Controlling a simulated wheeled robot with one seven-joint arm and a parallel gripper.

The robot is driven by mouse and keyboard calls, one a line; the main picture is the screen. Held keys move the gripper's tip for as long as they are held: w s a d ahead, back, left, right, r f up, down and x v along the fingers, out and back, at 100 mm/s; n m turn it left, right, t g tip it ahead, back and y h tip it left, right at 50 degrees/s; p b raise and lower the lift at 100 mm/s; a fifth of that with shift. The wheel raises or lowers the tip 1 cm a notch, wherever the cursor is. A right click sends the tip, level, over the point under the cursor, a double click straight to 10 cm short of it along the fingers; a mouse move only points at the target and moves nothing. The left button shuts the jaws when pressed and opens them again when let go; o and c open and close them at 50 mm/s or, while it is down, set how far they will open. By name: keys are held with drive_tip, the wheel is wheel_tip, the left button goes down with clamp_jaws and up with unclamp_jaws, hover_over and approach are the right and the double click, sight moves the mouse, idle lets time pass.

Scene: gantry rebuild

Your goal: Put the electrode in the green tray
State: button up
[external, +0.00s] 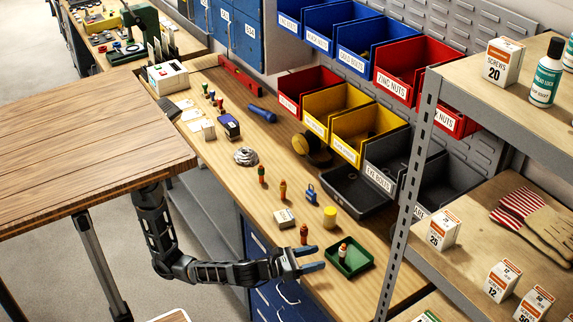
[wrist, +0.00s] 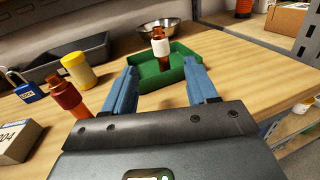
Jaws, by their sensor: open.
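The green tray (external: 359,266) lies on the workbench near its front right end; it also shows in the wrist view (wrist: 155,82). A small amber-orange piece with a white band (wrist: 160,46) stands upright inside the tray and shows there in the external view too (external: 342,251). I take it to be the electrode, though its shape is too small to be sure. My gripper (external: 315,258) is open and empty at the tray's near left side. In the wrist view its two blue fingers (wrist: 160,78) point at the tray, apart from the white-banded piece.
An orange-brown bottle-like piece (wrist: 68,97) stands just left of my gripper. A yellow cylinder (external: 329,217), a blue padlock (external: 311,193) and a small labelled box (external: 285,218) are close by. A dark grey bin (external: 352,191) lies behind. A metal shelf post (external: 410,180) rises right of the tray.

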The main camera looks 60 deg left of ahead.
drive_tip(key=shift+v, duration=1.05)
